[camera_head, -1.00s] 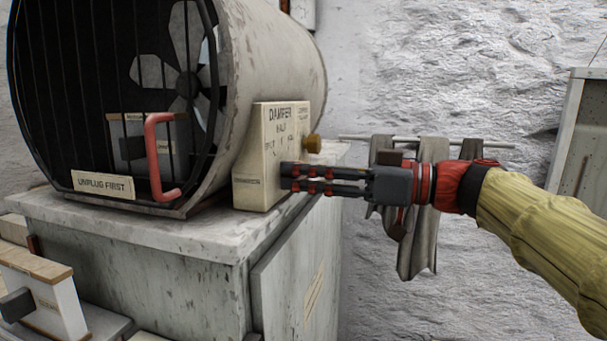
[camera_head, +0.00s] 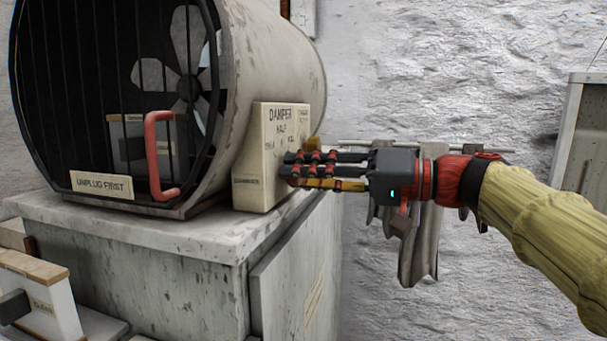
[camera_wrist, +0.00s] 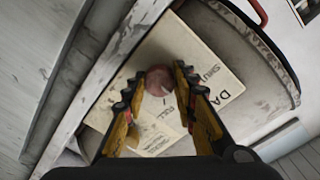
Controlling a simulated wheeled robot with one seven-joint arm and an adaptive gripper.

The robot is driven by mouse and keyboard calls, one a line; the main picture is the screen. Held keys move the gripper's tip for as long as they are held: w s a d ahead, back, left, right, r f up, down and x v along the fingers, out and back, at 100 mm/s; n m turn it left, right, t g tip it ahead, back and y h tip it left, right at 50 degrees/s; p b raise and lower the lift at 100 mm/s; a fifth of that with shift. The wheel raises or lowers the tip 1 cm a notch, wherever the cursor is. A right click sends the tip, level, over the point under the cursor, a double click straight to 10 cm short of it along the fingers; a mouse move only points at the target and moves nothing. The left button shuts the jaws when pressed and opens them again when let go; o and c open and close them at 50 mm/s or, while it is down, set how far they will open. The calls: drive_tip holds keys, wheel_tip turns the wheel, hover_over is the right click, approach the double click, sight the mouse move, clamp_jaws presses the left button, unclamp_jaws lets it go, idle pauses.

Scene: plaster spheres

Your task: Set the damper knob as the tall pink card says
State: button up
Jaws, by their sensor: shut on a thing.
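The damper box (camera_head: 262,150) is a cream block lettered DAMPER and HALF, standing beside the fan drum. In the wrist view its lettered face (camera_wrist: 215,75) shows DA, SHUT and FULL around a round brownish knob (camera_wrist: 158,82). My gripper (camera_head: 296,168) reaches in from the right, its fingers at the box. The wrist view shows my gripper (camera_wrist: 157,88) shut on the knob, one finger on each side. In the head view the fingers cover most of the knob, and its exact setting is unclear. I see no tall pink card.
The caged fan drum (camera_head: 265,60) has a red handle (camera_head: 152,155) and an UNPLUG FIRST label (camera_head: 102,185). It stands on a worn cabinet (camera_head: 140,240). Grey cloth (camera_head: 420,260) hangs from a rail behind my gripper. A lidded box (camera_head: 45,300) is at lower left.

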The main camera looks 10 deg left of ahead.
drive_tip(key=shift+m+p, duration=1.8)
drive_tip(key=shift+m, duration=2.3)
drive_tip(key=shift+g, duration=0.3)
drive_tip(key=o, duration=1.2)
drive_tip(key=shift+c, duration=0.2)
drive_tip(key=shift+d, duration=0.1)
drive_tip(key=d, duration=1.1)
drive_tip(key=shift+s+d+r, duration=0.2)
drive_tip(key=shift+s+d, duration=0.2)
